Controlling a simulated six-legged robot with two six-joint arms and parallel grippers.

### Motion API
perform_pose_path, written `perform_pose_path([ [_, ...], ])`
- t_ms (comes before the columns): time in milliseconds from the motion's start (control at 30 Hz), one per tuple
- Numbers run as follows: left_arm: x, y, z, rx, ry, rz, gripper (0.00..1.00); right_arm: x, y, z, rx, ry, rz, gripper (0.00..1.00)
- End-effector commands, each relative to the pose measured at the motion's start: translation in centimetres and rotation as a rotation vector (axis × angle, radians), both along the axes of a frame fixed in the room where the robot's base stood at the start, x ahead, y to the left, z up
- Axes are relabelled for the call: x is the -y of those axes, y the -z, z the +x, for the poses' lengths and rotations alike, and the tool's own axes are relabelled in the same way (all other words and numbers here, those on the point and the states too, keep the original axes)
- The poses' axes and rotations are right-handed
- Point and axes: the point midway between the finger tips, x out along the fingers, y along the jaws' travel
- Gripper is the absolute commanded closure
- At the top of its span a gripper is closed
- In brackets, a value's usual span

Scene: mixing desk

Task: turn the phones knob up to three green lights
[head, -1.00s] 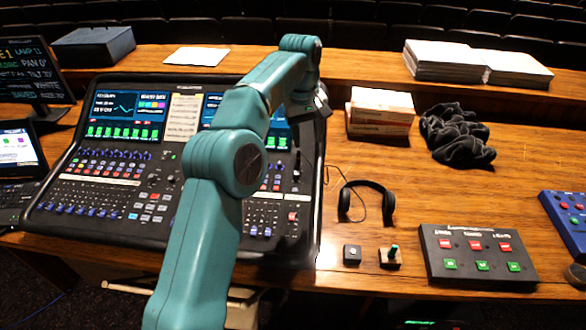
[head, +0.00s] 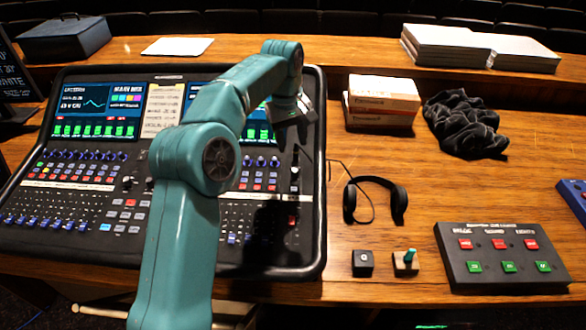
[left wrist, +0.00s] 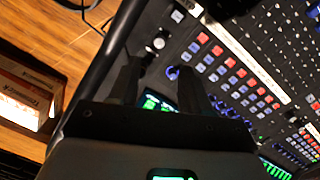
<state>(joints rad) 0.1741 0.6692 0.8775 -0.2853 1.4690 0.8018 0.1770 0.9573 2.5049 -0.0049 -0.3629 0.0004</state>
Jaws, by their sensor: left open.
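The mixing desk (head: 318,215) fills the left half of the head view. My left gripper (head: 287,118) hangs over its upper right part, near the right screen. In the left wrist view, my left gripper (left wrist: 161,68) has two dark fingers spread apart, with nothing held. A pale round knob (left wrist: 158,43) shows just beyond the fingertips, and a blue knob (left wrist: 172,72) shows between them. I cannot read a label to tell which is the phones knob. No green light row beside either is clear. My right gripper is not in view.
Headphones (head: 375,200) lie right of the desk. Small boxes (head: 383,103), a dark cloth (head: 463,125) and a button box (head: 503,258) are farther right. A small black block (head: 362,262) and a small toggle switch box (head: 405,263) stand in front of the headphones.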

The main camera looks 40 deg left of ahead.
Motion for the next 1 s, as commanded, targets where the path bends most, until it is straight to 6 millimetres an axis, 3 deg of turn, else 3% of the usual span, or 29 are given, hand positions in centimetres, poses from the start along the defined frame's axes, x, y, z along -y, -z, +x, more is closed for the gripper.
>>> perform_pose_path([
  [33, 0.1, 1.6, 0.0, -0.005, 0.001, -0.001, 0.52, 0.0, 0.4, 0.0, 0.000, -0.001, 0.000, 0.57],
  [200, 0.1, 5.4, 0.2, -0.007, 0.000, -0.001, 0.52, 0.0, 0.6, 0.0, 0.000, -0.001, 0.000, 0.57],
  [400, 0.1, 8.6, 0.6, -0.006, -0.001, -0.001, 0.52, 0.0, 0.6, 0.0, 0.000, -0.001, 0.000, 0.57],
  [567, 0.0, 9.7, 0.7, -0.004, -0.001, -0.001, 0.52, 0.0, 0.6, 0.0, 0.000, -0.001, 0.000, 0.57],
  [833, 0.0, 9.8, 0.8, -0.003, 0.000, -0.001, 0.52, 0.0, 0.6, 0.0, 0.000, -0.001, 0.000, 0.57],
  [867, 0.0, 9.8, 0.8, -0.003, 0.000, -0.001, 0.59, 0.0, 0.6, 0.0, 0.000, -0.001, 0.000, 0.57],
  [1000, 0.0, 9.8, 0.8, -0.004, 0.000, 0.000, 1.00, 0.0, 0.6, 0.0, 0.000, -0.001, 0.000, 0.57],
])
